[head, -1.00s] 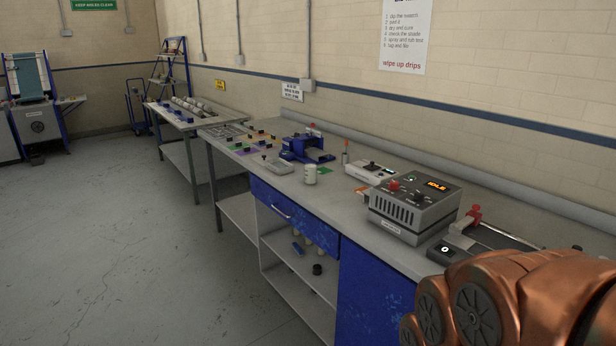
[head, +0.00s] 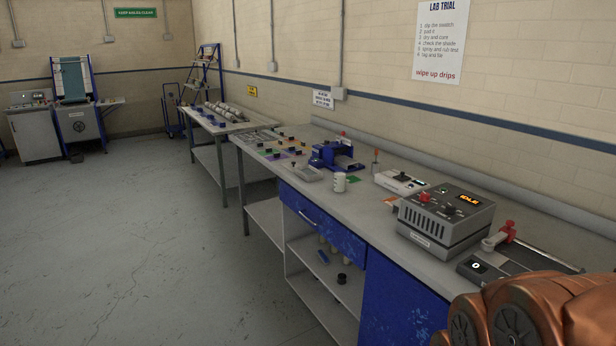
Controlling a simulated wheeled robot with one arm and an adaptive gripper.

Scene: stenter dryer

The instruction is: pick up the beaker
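My copper-coloured arm fills the lower right corner of the head view, over the near end of the bench. My gripper is not in view.
On the bench are a blue device (head: 335,153), a white box (head: 401,182), a grey unit reading IDLE (head: 445,217) and a flat apparatus (head: 510,259). Blue drawers and open shelves (head: 325,274) are below. The floor (head: 130,240) at left is clear.

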